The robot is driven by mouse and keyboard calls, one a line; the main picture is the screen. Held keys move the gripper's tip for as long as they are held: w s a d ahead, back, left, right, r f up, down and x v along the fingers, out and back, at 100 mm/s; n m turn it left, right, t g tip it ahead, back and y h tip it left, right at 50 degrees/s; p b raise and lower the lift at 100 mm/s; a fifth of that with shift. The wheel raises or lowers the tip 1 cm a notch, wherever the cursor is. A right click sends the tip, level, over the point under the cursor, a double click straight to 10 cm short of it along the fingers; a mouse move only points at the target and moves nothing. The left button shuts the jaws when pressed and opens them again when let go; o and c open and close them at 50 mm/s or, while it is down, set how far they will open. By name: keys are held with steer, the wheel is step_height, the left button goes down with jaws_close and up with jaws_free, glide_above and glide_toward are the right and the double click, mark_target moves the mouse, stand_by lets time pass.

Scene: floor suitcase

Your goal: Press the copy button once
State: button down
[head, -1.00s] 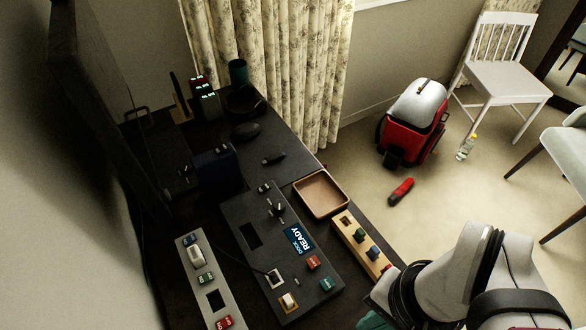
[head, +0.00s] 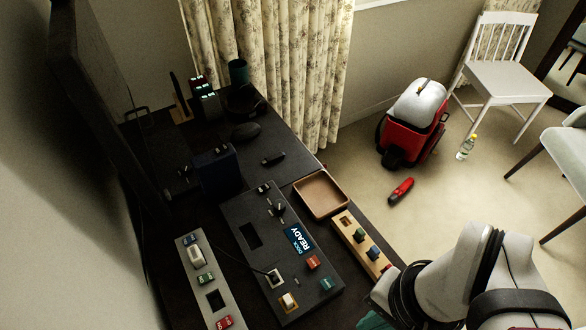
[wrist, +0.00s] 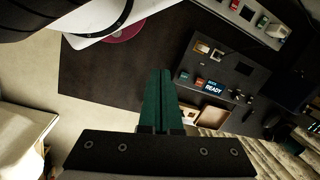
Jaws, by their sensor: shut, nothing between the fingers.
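A dark control panel (head: 270,222) lies on the desk, with a lit screen (head: 299,237) reading READY. Beside the screen are a red button (head: 313,262) and a teal button (head: 327,284); a cream button (head: 288,301) sits at the panel's near end. The same panel (wrist: 232,65) shows in the wrist view, with the red button (wrist: 199,82) and teal button (wrist: 184,75). The button labels are too small to read, so I cannot tell which is copy. My gripper (wrist: 160,72) has green fingers, shut and empty, apart from the buttons. The head view barely shows it.
A grey strip (head: 209,293) with switches lies left of the panel. A wooden strip (head: 358,238) with buttons and a brown tray (head: 321,194) lie right. A dark box (head: 217,171) stands behind. Bare desk (wrist: 100,80) lies left of the panel in the wrist view.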

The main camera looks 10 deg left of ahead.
stand_by(0.3)
steer(key=m+g+y, duration=0.3)
steer(key=m+y, duration=0.4)
steer(key=m, duration=1)
glide_above(333, 283)
step_height(333, 283, down, 7)
steer(key=shift+f, duration=4.35)
steer(key=shift+f, duration=0.4)
